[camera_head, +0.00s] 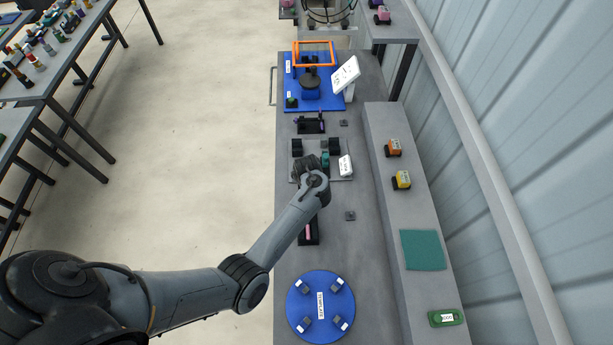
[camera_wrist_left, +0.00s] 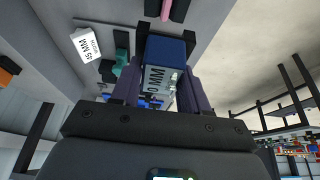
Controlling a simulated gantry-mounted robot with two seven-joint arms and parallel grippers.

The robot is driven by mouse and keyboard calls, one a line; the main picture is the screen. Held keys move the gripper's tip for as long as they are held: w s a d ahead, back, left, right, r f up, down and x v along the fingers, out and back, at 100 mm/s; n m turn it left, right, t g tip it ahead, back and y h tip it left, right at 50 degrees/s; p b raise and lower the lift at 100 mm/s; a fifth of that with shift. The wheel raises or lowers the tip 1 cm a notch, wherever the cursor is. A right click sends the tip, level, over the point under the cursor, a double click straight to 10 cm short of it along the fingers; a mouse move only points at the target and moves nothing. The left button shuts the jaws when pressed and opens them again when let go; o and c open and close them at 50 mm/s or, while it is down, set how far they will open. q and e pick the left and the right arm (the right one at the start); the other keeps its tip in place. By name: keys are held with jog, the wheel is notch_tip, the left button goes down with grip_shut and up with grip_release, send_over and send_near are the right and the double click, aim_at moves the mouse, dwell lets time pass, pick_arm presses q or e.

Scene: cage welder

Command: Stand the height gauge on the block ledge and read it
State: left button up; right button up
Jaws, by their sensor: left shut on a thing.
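The height gauge (camera_wrist_left: 163,62) is a blue block with a pale face whose visible text ends in "0 MM"; the start of the reading is unclear. My left gripper (camera_wrist_left: 163,88) is shut on it, a finger on each side. In the head view my left gripper (camera_head: 312,165) is over the bench fixture and hides the gauge. The fixture has black blocks (camera_head: 334,146) and a teal piece (camera_head: 325,158), which also shows in the left wrist view (camera_wrist_left: 122,62). I cannot tell whether the gauge touches a ledge. My right gripper is not in view.
A white "45 MM" sign (camera_wrist_left: 86,44) stands beside the fixture. A blue round tray (camera_head: 293,302) is at the near end, a blue board (camera_head: 334,103) at the far end. The raised shelf (camera_head: 385,122) holds an orange gadget (camera_head: 393,148) and a yellow gadget (camera_head: 401,180).

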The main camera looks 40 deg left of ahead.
pick_arm(q)
jog(key=shift+f+b, duration=1.8)
jog(key=shift+f, duration=1.25)
jog(key=shift+f, duration=1.25)
jog(key=o, duration=1.1)
jog(key=shift+c, duration=0.2)
jog(key=shift+f, duration=0.1)
